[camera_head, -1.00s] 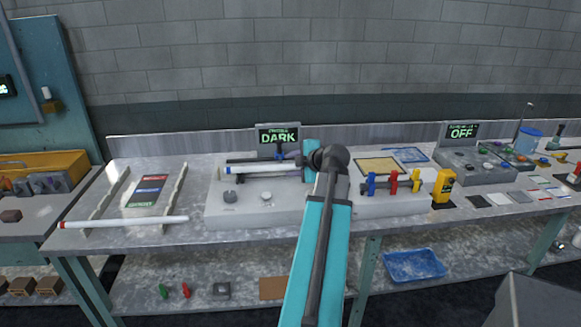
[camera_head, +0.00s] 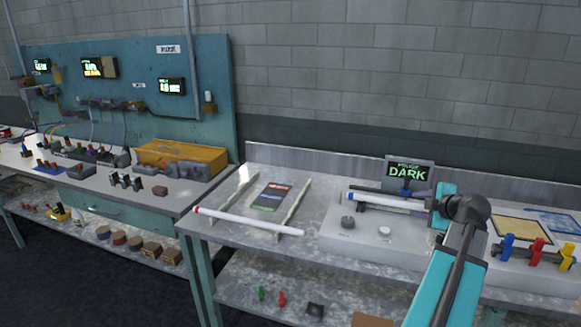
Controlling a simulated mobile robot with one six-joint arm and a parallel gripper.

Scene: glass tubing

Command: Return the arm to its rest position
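My arm (camera_head: 447,270) shows at the lower right as a teal link with a dark stripe, rising to a dark round joint (camera_head: 467,211). A short teal piece (camera_head: 443,198) of it shows just left of that joint. My gripper itself is not visible; the joint and links cover what lies behind them. In the picture the arm crosses in front of the grey bench unit with the DARK display (camera_head: 409,171). A white tube (camera_head: 388,202) lies on that unit, its right end near the arm in the picture; I cannot tell whether anything touches it.
A long white tube (camera_head: 245,220) with a red end lies across two rails on the metal bench (camera_head: 225,227). Blue, red and yellow clamps (camera_head: 538,250) stand at right. Dark floor is open at lower left.

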